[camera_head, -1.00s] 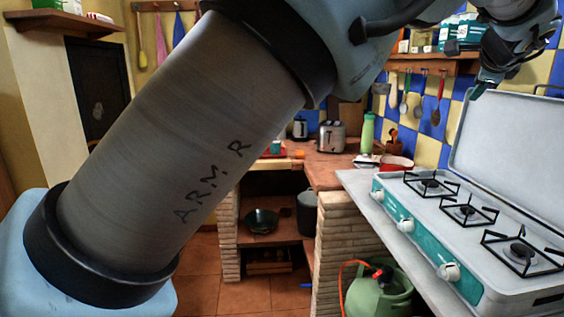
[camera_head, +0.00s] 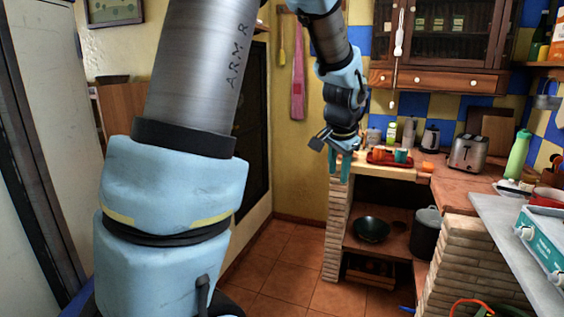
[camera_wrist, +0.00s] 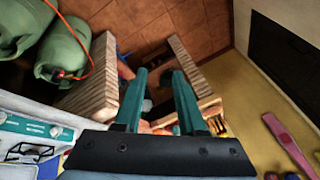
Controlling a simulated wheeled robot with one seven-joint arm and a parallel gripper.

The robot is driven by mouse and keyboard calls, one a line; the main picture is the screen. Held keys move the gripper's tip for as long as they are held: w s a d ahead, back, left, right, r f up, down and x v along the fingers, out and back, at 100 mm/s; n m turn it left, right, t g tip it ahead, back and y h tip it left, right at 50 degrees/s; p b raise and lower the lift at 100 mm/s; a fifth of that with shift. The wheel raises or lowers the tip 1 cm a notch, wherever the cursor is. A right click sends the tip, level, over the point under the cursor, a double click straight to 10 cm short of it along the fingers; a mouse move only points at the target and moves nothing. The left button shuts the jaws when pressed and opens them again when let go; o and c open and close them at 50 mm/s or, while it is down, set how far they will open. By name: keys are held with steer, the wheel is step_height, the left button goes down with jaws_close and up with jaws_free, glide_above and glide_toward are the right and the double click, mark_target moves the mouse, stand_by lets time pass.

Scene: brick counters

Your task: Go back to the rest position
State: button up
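My gripper (camera_head: 340,167) hangs near the middle of the head view, pointing down, in front of the left end of the brick counter. In the wrist view my gripper (camera_wrist: 158,78) shows two teal fingers held apart with nothing between them, so it is open and empty. My arm rises from the lower left of the head view, leaves the top of the frame and comes back down to the gripper.
The brick counter (camera_head: 450,252) holds a red tray (camera_head: 388,157), a toaster (camera_head: 468,152) and a green bottle (camera_head: 518,156). Its shelf bears a dark pan (camera_head: 371,229) and a pot (camera_head: 426,231). A stove (camera_head: 541,240) is at right. Tiled floor (camera_head: 285,262) is clear. Green gas cylinders (camera_wrist: 62,50) show in the wrist view.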

steer(key=s+a+f+n+g, duration=0.1)
steer(key=s+a+f+n, duration=0.1)
steer(key=s+a, duration=0.3)
steer(key=s+a+f+n+g, duration=0.1)
steer(key=s+a+f+n, duration=0.2)
steer(key=a, duration=0.6)
steer(key=s+a+f+n+g+y, duration=0.1)
steer(key=s+a+f+n, duration=0.1)
steer(key=s+a+n, duration=0.3)
steer(key=s+a, duration=0.2)
steer(key=a, duration=0.1)
steer(key=shift+s+f, duration=0.2)
steer(key=shift+f, duration=0.1)
steer(key=shift+w+d, duration=0.1)
